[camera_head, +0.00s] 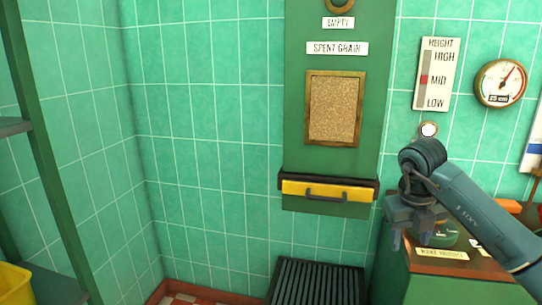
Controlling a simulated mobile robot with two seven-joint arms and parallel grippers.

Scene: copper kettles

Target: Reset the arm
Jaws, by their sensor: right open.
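My right arm (468,205) comes in from the right edge and reaches toward the picture's middle. My right gripper (410,243) points downward, open and empty. A round dark green item (440,238) on that cabinet is partly hidden behind the gripper. I cannot tell whether the gripper touches anything there. My left gripper is not in view.
A green wall panel holds a "SPENT GRAIN" window (334,108) and a yellow drawer front with a handle (326,190). A dark slatted grate (316,284) lies below. A height scale (436,74) and round gauge (500,83) hang right. A yellow bin (14,284) stands lower left.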

